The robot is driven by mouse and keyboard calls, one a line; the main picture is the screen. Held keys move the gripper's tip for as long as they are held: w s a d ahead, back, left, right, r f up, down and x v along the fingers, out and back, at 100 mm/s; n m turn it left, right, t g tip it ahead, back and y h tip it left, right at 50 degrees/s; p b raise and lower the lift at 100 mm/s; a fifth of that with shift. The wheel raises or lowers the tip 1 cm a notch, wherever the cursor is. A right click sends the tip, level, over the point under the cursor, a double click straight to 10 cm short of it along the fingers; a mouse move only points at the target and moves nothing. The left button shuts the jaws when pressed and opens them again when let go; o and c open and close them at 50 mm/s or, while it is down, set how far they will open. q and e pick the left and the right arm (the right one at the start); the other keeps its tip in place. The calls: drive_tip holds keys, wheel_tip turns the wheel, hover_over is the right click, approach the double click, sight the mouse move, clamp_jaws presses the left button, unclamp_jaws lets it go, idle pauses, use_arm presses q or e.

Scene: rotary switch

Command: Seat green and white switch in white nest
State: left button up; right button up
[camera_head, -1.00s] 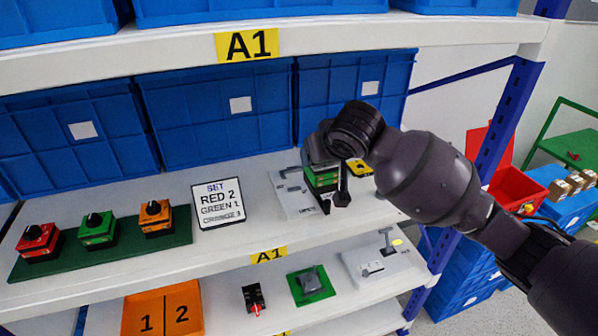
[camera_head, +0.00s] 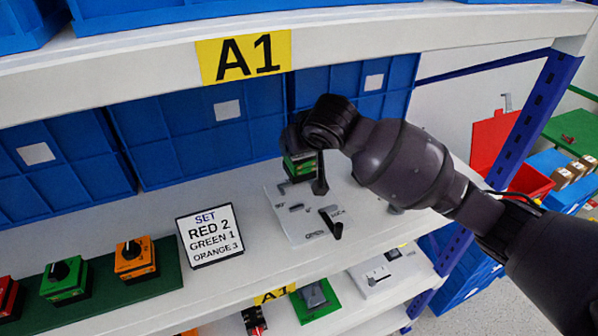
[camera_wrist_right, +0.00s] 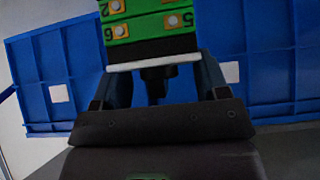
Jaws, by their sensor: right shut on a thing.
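The green and white switch (camera_head: 300,167) is held in my right gripper (camera_head: 306,155), above the back left part of the white nest plate (camera_head: 298,232). In the right wrist view the switch (camera_wrist_right: 155,27) shows numbered green terminal blocks, a white layer and a dark shaft pointing toward my right gripper (camera_wrist_right: 160,85). The gripper's fingers stand on both sides of that shaft. The plate lies on the shelf with grey and black fittings on it. The switch appears raised off the plate; the exact gap cannot be told. My left gripper is not in view.
A sign (camera_head: 210,236) stands left of the plate. Green (camera_head: 64,280) and orange (camera_head: 136,259) switches sit on a green strip (camera_head: 160,287). Blue bins (camera_head: 200,140) line the back. The upper shelf edge (camera_head: 330,38) is above my arm.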

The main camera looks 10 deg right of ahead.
sight(302, 167)
drive_tip(key=shift+w+f, duration=0.1)
drive_tip(key=shift+f, duration=3.35)
drive_tip(key=shift+f, duration=0.1)
drive_tip(key=o, duration=1)
drive_tip(key=shift+s+r, duration=0.4)
drive_tip(key=shift+r, duration=0.1)
drive_tip(key=v, duration=1.1)
drive_tip(key=shift+f, duration=0.1)
